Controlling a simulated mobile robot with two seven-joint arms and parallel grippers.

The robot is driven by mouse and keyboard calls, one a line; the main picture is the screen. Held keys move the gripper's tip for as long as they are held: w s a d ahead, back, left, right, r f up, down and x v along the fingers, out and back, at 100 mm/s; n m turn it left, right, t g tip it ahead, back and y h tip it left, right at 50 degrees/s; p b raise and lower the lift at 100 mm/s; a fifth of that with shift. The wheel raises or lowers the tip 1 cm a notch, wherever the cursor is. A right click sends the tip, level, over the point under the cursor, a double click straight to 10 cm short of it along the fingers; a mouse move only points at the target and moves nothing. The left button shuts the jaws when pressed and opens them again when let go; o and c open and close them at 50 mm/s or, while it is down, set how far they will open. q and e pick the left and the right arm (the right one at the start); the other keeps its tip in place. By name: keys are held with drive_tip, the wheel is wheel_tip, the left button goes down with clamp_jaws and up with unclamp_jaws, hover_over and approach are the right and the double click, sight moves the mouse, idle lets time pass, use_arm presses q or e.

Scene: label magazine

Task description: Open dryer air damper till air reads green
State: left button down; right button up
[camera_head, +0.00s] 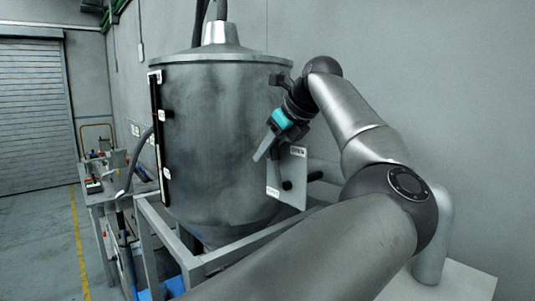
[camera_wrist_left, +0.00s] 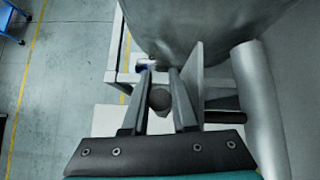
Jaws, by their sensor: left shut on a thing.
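The grey metal dryer hopper (camera_head: 215,130) stands in its frame. On its right side is a pale upright plate (camera_head: 288,165) with small labels at top and bottom, too small to read, and a black round part (camera_head: 287,185) low on it. The plate also shows in the left wrist view (camera_wrist_left: 196,75). My left gripper (camera_head: 262,153) is at the plate's upper left edge, fingers angled down. In the wrist view its fingers (camera_wrist_left: 160,72) are shut on a dark round knob (camera_wrist_left: 160,98). No green air reading can be made out. My right gripper is out of view.
A dark vertical strip (camera_head: 158,135) with small tags runs down the hopper's left side. The grey frame (camera_head: 230,255) surrounds the hopper's base. A cluttered bench (camera_head: 92,197) stands at left. The floor (camera_head: 45,240) beyond is clear, and a wall is close behind.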

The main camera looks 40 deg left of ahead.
use_arm(q)
drive_tip(key=c, duration=1)
unclamp_jaws()
drive_tip(key=v, duration=1.5)
drive_tip(key=shift+d+r, duration=0.1)
drive_tip(key=shift+d, duration=0.05)
